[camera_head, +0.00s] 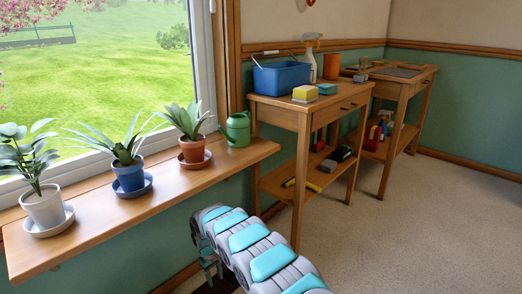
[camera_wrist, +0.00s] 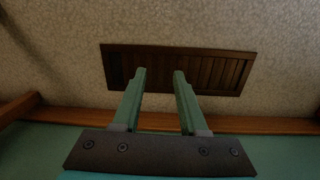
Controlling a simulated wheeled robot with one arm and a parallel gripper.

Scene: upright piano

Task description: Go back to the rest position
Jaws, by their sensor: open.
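My gripper (camera_wrist: 160,73) is open and empty in the wrist view. Its two green fingers are apart, with only a brown slatted floor vent (camera_wrist: 215,70) and carpet beyond them. In the head view my arm rises from the bottom edge, bends near the windowsill and points down beside the wall. The gripper end is small and partly hidden there, low in front of the green wall.
The wooden windowsill (camera_head: 140,205) holds a white pot (camera_head: 45,208), a blue pot (camera_head: 128,176), a terracotta pot (camera_head: 193,149) and a green watering can (camera_head: 237,130). A wooden table (camera_head: 300,113) with a blue bin (camera_head: 282,78) stands beyond my arm. Carpet (camera_head: 425,220) at right is clear.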

